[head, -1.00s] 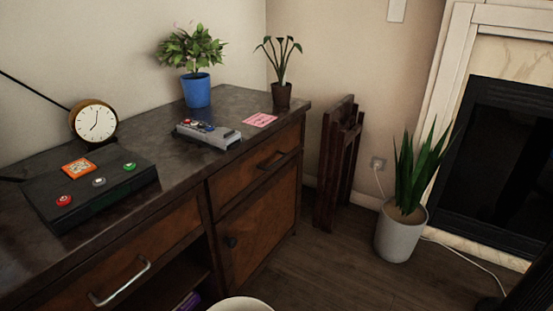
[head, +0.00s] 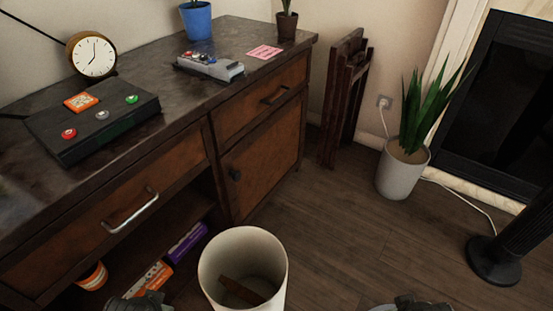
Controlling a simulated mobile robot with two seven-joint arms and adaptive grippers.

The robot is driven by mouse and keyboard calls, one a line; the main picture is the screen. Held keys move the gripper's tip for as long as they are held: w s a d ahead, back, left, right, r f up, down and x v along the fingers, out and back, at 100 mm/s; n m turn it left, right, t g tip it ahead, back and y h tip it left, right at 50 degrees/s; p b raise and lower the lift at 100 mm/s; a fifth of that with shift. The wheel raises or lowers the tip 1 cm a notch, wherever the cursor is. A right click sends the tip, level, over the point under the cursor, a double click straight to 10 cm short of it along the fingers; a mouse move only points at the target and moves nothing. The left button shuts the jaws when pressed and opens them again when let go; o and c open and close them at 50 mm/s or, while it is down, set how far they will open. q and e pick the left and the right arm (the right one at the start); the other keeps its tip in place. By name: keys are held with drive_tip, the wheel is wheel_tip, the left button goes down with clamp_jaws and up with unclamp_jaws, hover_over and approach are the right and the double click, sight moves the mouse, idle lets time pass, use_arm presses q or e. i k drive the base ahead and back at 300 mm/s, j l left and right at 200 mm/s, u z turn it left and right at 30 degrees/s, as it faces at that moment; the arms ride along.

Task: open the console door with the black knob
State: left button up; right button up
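The console (head: 120,155) is a dark-topped wooden cabinet along the left wall. Its door (head: 265,163) is a brown wood panel below the right drawer, and it is closed. The black knob (head: 234,174) sits near the door's left edge. Part of my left gripper (head: 138,302) shows at the bottom edge, left of the bin and well below the knob. Part of my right gripper (head: 412,306) shows at the bottom edge, right of the bin and apart from the door. The fingertips of both are cut off by the frame.
A white bin (head: 222,250) with a brown piece inside stands on the floor before the console. Snack boxes (head: 187,242) lie on the open shelf. A potted plant (head: 397,178), folded wooden furniture (head: 345,100) and a black round base (head: 495,260) stand to the right.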

sight(253, 168)
drive_tip(key=l, duration=0.6)
drive_tip(key=l+z, duration=0.1)
drive_tip(key=l, duration=0.3)
drive_tip(key=i+l+z, duration=0.1)
drive_tip(key=l, duration=0.3)
